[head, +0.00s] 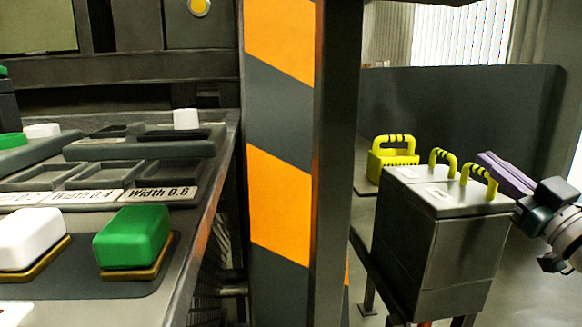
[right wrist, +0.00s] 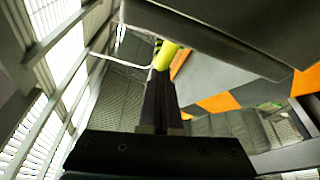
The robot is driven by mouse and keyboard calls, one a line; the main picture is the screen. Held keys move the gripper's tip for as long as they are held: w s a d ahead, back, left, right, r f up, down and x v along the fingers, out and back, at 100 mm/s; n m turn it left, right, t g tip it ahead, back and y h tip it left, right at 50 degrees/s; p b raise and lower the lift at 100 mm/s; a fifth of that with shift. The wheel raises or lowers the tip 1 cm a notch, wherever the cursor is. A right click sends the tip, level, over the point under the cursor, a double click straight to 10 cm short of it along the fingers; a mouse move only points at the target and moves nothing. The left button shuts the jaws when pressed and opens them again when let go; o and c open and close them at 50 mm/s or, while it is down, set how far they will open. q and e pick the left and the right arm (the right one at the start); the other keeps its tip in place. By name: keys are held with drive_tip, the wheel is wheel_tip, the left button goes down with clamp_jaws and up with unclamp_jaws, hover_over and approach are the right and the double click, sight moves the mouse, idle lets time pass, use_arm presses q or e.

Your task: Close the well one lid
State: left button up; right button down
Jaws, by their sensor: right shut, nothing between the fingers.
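A grey box (head: 435,250) stands at the right in the head view. Its two lids, a rear one (head: 408,174) and a front one (head: 455,199), appear to lie flat on top. Each has a yellow-green handle, one at the rear (head: 442,160) and one at the front (head: 479,180). I cannot tell which lid is well one. My right gripper (head: 484,157) is shut and empty, its fingers just behind the front handle in the picture. In the right wrist view its fingers (right wrist: 160,85) point at a yellow handle (right wrist: 165,55); contact is unclear. My left gripper is not visible.
A yellow-green handled item (head: 392,156) stands behind the box. An orange and grey striped post (head: 280,200) separates the box from a bench with a green button (head: 132,236) and a white button (head: 30,238). A dark panel (head: 470,105) stands behind.

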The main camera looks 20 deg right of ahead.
drive_tip(key=shift+s+d+f+m+b, duration=0.1)
drive_tip(key=shift+d+f+m+b, duration=0.2)
drive_tip(key=shift+f+m, duration=0.35)
drive_tip(key=shift+h, duration=0.3)
